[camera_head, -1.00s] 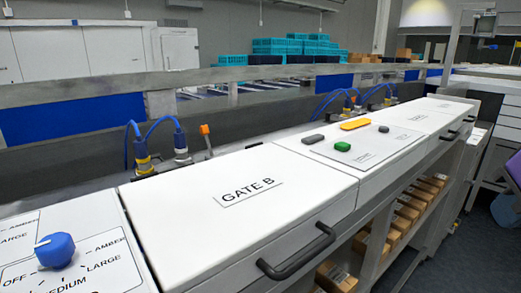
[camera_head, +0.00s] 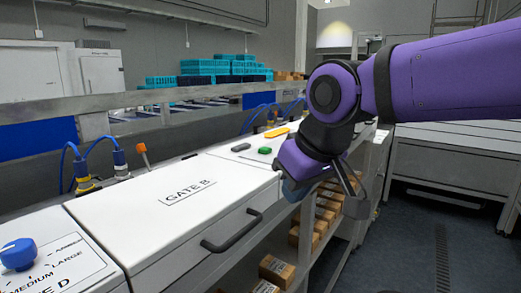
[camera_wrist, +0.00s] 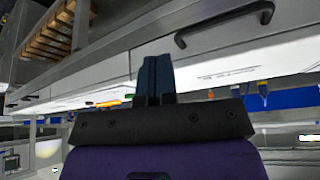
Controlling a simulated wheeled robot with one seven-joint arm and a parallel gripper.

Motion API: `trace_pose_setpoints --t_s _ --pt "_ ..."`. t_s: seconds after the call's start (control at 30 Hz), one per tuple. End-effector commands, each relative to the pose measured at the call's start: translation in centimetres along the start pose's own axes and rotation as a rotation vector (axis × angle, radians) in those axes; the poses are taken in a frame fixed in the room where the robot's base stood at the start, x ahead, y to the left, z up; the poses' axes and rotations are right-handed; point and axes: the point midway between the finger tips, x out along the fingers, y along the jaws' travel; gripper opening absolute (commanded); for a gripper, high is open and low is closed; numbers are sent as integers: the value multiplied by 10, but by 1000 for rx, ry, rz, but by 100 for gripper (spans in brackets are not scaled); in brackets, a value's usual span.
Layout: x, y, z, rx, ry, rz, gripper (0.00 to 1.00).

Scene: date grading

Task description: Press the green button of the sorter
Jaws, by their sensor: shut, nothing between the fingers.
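The green button (camera_head: 264,150) sits on the white top panel of the sorter (camera_head: 185,225), beyond the GATE B lid, in the head view. A grey button (camera_head: 240,147) and a longer orange-yellow one (camera_head: 275,134) are near it. My gripper (camera_head: 290,193) is to the right of the green button, at the sorter's front edge, apart from the button. Its dark blue fingers (camera_wrist: 156,75) are shut together and empty in the wrist view. My purple wrist and arm hide part of the panel to the right.
A black handle (camera_head: 232,232) sticks out from the front below GATE B. A blue knob (camera_head: 18,255) stands at the near left. Blue cables and an orange-tipped lever (camera_head: 141,149) rise behind the lid. Cardboard boxes (camera_head: 276,271) sit on the shelf below. The floor at right is clear.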

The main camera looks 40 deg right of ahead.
Motion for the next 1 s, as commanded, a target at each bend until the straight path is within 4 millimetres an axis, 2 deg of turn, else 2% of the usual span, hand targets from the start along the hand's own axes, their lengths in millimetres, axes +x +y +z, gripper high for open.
trace_pose_setpoints --t_s 0.13,0.27,0.6,0.7,0.83,1.0 --pt "-2 8 -19 6 -10 41 0" --pt "-4 26 -59 18 -22 134 0" --pt "5 89 -200 58 -6 457 0" --pt "12 104 -235 64 12 536 0" --pt "19 117 -267 67 34 609 0" --pt "22 124 -286 69 52 653 0"
